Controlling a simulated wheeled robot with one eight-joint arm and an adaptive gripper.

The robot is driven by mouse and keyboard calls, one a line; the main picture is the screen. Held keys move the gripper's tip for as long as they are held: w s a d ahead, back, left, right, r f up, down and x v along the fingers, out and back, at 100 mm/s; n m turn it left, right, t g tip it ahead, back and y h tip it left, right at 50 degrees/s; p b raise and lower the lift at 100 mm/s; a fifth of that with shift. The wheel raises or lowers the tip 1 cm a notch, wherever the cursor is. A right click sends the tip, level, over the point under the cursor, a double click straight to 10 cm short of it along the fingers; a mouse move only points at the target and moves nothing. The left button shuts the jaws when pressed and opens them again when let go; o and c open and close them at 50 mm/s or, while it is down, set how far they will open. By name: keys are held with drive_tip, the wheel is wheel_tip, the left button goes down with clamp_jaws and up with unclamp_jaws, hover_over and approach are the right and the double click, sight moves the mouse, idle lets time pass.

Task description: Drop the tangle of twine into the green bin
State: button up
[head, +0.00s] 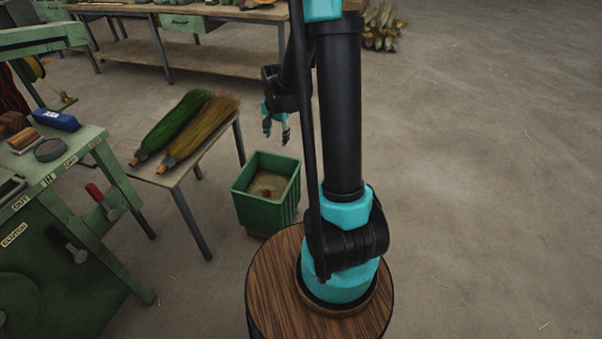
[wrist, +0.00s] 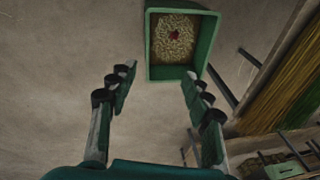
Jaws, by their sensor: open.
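The green bin (head: 265,212) stands on the floor beside the wooden table. It also shows in the wrist view (wrist: 148,50), just beyond my fingertips. A small red tangle (head: 266,193) lies inside it on straw-coloured material. In the wrist view, the red tangle (wrist: 174,35) sits near the middle of this pale, scrappy filling. It looks like the twine, but it is too small to be certain. My gripper (head: 276,132) is open and empty, apart from the bin and above its level. Its two spread fingers (wrist: 158,75) have nothing between them in the wrist view.
A green brush and a straw broom (head: 203,130) lie on the low table (head: 177,176), left of the bin. A green machine bench (head: 90,150) with tools stands at far left. A long workbench (head: 220,60) stands behind. The floor at right is clear.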

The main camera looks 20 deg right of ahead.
drive_tip(key=s+d+r+n+t, duration=0.1)
drive_tip(key=s+n, duration=0.3)
drive_tip(key=s, duration=0.7)
drive_tip(key=s+d+r+n, duration=0.1)
drive_tip(key=s+n, duration=0.4)
drive_tip(key=s, duration=0.7)
drive_tip(key=shift+r+t, duration=0.4)
drive_tip(key=shift+s, duration=0.1)
